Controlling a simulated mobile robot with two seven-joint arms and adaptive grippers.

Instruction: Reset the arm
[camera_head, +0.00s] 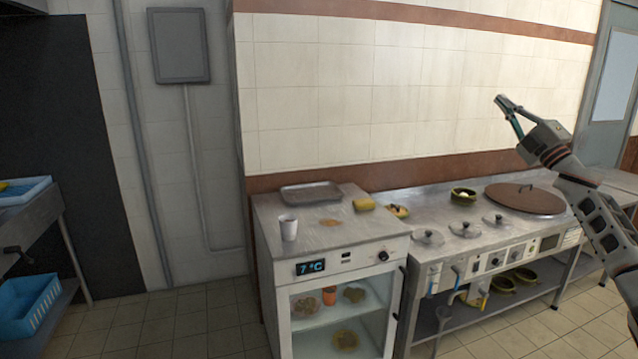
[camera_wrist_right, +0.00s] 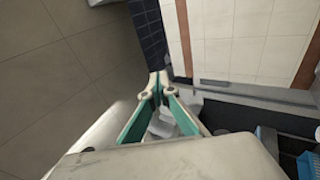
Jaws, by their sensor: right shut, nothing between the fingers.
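My right gripper (camera_head: 504,102) is raised in the air at the right of the head view, in front of the tiled wall and above the stove counter. Its fingers point up and to the left. In the right wrist view the two green-lined fingers (camera_wrist_right: 158,82) come together at the tips, and nothing is held between them. My left gripper does not show in either view.
A glass-fronted fridge (camera_head: 345,253) carries a white cup (camera_head: 288,228), a metal tray (camera_head: 311,193) and a yellow sponge (camera_head: 364,204). The steel stove counter beside it has a large brown lid (camera_head: 525,198), small lids and a bowl (camera_head: 463,196). A blue basket (camera_head: 28,306) is at the left.

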